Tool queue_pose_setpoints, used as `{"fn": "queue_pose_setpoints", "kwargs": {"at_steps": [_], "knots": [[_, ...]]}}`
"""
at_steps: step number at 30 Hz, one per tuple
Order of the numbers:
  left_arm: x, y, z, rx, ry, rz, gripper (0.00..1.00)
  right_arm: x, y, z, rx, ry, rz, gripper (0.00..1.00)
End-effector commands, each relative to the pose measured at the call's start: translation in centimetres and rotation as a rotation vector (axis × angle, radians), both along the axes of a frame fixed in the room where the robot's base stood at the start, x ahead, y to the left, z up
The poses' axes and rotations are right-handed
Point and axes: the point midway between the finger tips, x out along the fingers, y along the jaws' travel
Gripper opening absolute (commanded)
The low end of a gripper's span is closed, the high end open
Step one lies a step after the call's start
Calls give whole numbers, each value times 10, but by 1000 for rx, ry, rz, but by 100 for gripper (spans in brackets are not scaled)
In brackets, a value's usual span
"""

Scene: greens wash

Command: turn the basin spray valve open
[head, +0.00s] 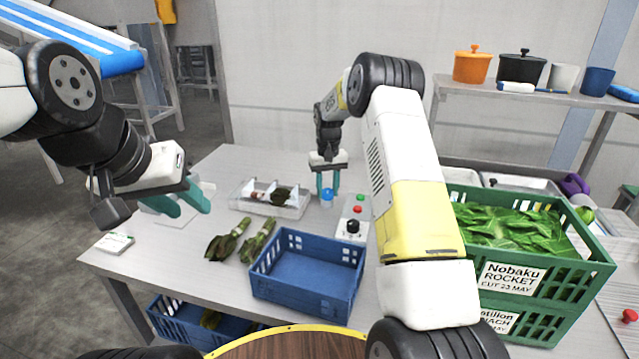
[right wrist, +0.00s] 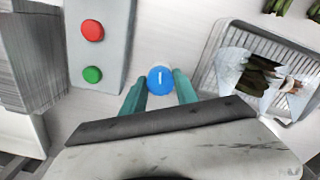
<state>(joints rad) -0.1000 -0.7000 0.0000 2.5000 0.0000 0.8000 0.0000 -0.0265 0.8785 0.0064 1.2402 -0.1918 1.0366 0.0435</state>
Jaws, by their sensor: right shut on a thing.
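The blue round valve knob (head: 327,197) stands on the table between the clear basin and the control box. In the right wrist view the knob (right wrist: 160,80) shows a white line on its top, running up and down the picture. My right gripper (head: 328,190) points down at the knob, with its teal fingers on either side of it, shut on it; the fingers (right wrist: 159,92) also show in the wrist view. My left gripper (head: 190,201) is over the left part of the table, away from the valve. Its teal fingers look apart with nothing between them.
The clear basin (head: 296,211) with a divided insert and dark greens is left of the knob. A control box (head: 345,233) with red and green buttons and a black knob is right. A blue crate (head: 300,292) and leafy bunches (head: 228,242) are nearer. Green crates (head: 590,270) stand right.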

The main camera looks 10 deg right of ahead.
Motion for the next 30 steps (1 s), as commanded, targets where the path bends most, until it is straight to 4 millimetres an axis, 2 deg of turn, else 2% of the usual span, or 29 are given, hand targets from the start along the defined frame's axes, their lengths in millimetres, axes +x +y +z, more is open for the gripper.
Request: {"fn": "queue_pose_setpoints", "kwargs": {"at_steps": [15, 30], "knots": [[0, 0, 0, 0, 0, 0, 36, 1, -1, 1, -1, -2, 398, 0], [0, 0, 0, 0, 0, 0, 36, 1, 0, 1, 0, -3, 515, 0]]}}
